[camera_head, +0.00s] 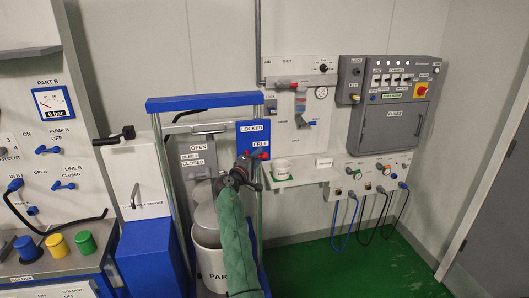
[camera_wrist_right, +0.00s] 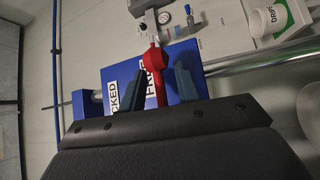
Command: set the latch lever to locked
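The blue latch plate (camera_head: 243,129) carries a LOCKED label above a FREE label, and also shows in the right wrist view (camera_wrist_right: 190,53). The red latch lever (camera_head: 264,154) sits by the FREE label, partly hidden by my gripper in the head view. In the right wrist view the red lever (camera_wrist_right: 154,62) partly covers the FREE label. My right gripper (camera_head: 243,162) is at the plate. In the wrist view its two dark fingers (camera_wrist_right: 160,74) stand apart, one on each side of the lever, with gaps visible. My left gripper is not in view.
A blue-topped frame (camera_head: 203,102) with a glass side surrounds the drum (camera_head: 209,244) below my right arm. A shelf (camera_head: 306,173) with a white cup (camera_head: 282,168) is right of the plate. A grey fuse cabinet (camera_head: 392,125) hangs further right. The green floor at right is clear.

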